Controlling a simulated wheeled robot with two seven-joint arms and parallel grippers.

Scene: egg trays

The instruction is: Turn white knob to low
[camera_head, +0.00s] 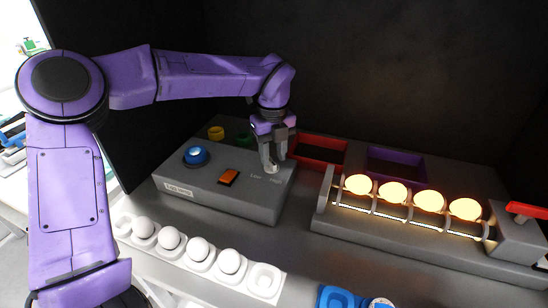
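The grey control box (215,195) stands at the back middle of the table. The printed words "Low" and "High" show on its top near its right end. My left gripper (269,163) points down right above these words, at the box's top. A small pale shape shows at its fingertips, but the fingers cover the spot, so I cannot make out the white knob or which way it points. I cannot tell whether the fingers are closed on it. My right gripper is out of view.
The box also carries a blue knob (196,155), an orange switch (228,177), and yellow (216,133) and green (243,139) round parts. A white egg tray (263,281) lies in front. Glowing eggs (393,194) sit on a roller unit at right, beside a red handle (526,210).

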